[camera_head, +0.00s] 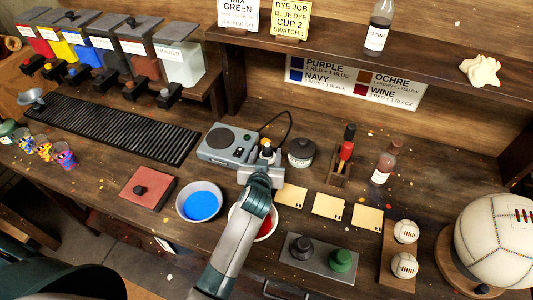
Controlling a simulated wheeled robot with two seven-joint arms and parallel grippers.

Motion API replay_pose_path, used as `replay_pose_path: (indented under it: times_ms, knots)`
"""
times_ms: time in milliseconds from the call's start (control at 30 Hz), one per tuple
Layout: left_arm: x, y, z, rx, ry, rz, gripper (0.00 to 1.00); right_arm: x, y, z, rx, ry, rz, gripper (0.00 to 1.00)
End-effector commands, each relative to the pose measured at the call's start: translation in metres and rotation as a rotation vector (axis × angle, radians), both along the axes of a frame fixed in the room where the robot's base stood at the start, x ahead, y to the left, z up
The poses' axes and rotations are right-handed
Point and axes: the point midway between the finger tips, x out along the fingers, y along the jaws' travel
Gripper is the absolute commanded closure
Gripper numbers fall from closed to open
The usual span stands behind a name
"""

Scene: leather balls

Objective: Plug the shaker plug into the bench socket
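The shaker, a grey-green box (233,149) with a round black top, stands at the middle of the bench. Its black cable (289,122) loops up behind it and comes down toward my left gripper (267,154). My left gripper is just right of the shaker, low over the bench. A small dark piece shows at its fingertips, perhaps the plug, but it is too small to be sure. Whether the fingers are closed on it is unclear. I cannot make out the bench socket. My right gripper is not in view.
A blue dye bowl (200,202) and a red one (266,226) lie in front, beside tan swatches (330,206). A shelf (420,85) overhangs behind.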

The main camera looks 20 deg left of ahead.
Motion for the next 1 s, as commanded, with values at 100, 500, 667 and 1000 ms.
replay_pose_path:
  times_ms: [100, 500, 667, 1000]
  knots:
    - [0.000, 0.000, 0.000, 0.000, -0.001, 0.000, 0.51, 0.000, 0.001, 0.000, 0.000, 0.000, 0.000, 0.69]
    - [-0.014, -0.003, 0.004, -0.002, -0.001, 0.000, 0.51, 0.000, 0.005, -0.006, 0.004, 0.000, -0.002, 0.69]
    - [-0.032, -0.006, 0.010, -0.002, -0.001, 0.001, 0.51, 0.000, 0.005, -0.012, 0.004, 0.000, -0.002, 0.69]
    - [-0.066, -0.012, 0.024, -0.002, 0.000, 0.000, 0.51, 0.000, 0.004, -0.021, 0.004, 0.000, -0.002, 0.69]
